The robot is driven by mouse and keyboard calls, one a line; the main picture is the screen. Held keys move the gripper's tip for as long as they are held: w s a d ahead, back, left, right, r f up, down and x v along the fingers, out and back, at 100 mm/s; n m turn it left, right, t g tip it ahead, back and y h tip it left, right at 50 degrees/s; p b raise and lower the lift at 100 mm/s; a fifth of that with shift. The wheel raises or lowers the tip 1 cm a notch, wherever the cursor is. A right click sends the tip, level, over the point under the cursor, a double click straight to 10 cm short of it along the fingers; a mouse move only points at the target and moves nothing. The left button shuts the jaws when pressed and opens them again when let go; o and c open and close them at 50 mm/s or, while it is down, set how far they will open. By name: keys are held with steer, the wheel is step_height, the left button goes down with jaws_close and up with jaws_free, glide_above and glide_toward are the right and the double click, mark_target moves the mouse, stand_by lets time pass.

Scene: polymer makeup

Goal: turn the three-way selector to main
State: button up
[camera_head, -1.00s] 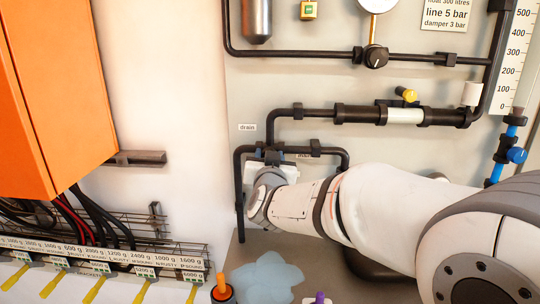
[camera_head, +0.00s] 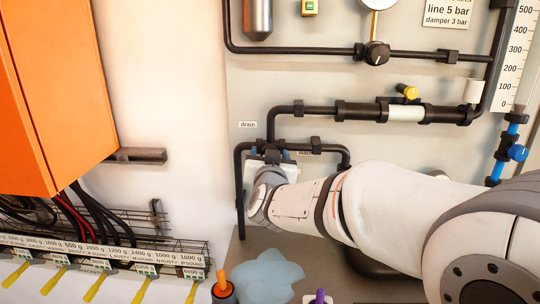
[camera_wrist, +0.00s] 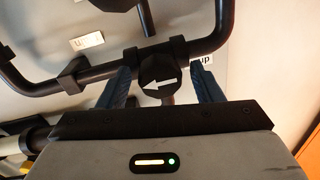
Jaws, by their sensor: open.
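The selector (camera_wrist: 158,78) is a dark knob with a white arrow, on the black pipework. In the wrist view its arrow points left. My gripper (camera_wrist: 161,84) is open, with one blue finger on each side of the knob. I cannot tell whether either finger touches it. In the head view my gripper (camera_head: 270,155) is at the pipe junction, and my wrist hides the knob. A "drain" label (camera_head: 247,125) is up and left of it. Another label (camera_head: 305,153), perhaps "main", is partly hidden. In the wrist view a label ending in "up" (camera_wrist: 203,60) sits by the right finger.
Black pipes (camera_head: 238,190) run close around my gripper. A round dial knob (camera_head: 377,53) and a yellow-handled valve (camera_head: 408,92) are higher on the panel. An orange cabinet (camera_head: 50,100) juts out at the left. An orange-handled tool (camera_head: 222,285) stands below.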

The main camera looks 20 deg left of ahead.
steer(key=v, duration=0.7)
steer(key=shift+s+b, duration=0.2)
steer(key=shift+b, duration=0.1)
steer(key=s+d+f+g+h+p, duration=0.15)
steer(key=d+f+g, duration=0.25)
steer(key=d, duration=0.5)
steer(key=s+d+f+g+h, duration=0.1)
steer(key=s+d+f+g, duration=0.3)
steer(key=d, duration=0.5)
steer(key=s+d+f+m+g+h+p, duration=0.1)
steer(key=s+d+f+g, duration=0.5)
steer(key=s+d, duration=0.8)
steer(key=shift+s+d+f+m+g+h, duration=0.25)
steer(key=shift+d+f+m+h, duration=0.4)
steer(key=shift+h, duration=0.6)
